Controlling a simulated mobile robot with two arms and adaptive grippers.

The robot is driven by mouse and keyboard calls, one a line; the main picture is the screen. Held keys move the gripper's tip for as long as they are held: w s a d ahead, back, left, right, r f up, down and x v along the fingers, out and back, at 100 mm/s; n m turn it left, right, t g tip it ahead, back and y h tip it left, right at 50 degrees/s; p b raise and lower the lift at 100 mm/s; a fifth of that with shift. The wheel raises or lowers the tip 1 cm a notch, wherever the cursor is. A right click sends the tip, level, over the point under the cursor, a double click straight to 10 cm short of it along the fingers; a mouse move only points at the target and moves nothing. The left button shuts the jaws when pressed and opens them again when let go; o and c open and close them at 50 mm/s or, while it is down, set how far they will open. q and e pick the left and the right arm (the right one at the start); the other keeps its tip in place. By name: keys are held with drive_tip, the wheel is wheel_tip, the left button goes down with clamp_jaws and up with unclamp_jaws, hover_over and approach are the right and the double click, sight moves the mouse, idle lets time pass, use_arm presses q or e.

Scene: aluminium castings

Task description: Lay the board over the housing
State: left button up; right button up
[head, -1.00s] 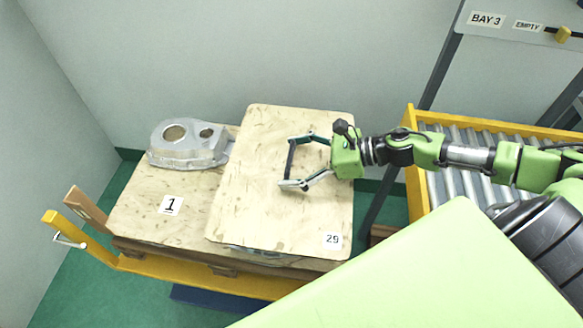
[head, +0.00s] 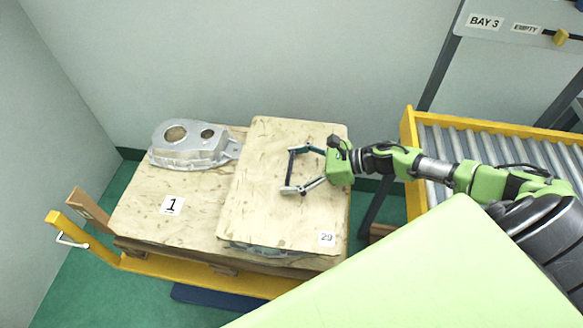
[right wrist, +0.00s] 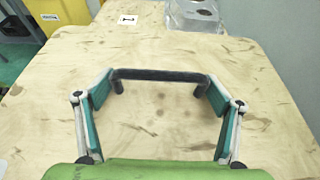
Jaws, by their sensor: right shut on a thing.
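The board (head: 265,215) is a pale stained wooden sheet with a label 29 and a dark bar handle. My right gripper (head: 290,170) has its fingers at the two ends of this handle, shut on it. In the right wrist view the handle (right wrist: 160,75) spans between the fingers over the board (right wrist: 160,125). The board lies level over the right part of the lower wooden layer (head: 140,212). A grey metal housing (head: 262,250) peeks out under its front edge; the rest is hidden. I cannot tell whether the board touches it. My left gripper is not in view.
Another aluminium housing (head: 190,158) stands uncovered left of the board, close to its edge. A label 1 (head: 172,205) lies on the lower layer. A yellow-framed roller conveyor (head: 450,140) is at the right, and a grey wall stands behind.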

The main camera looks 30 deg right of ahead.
drive_tip(key=shift+f, duration=0.1)
drive_tip(key=o, duration=1.6)
drive_tip(key=shift+o, duration=0.2)
drive_tip(key=shift+r, duration=0.25)
drive_tip(key=p+v, duration=0.3)
drive_tip(key=v, duration=0.9)
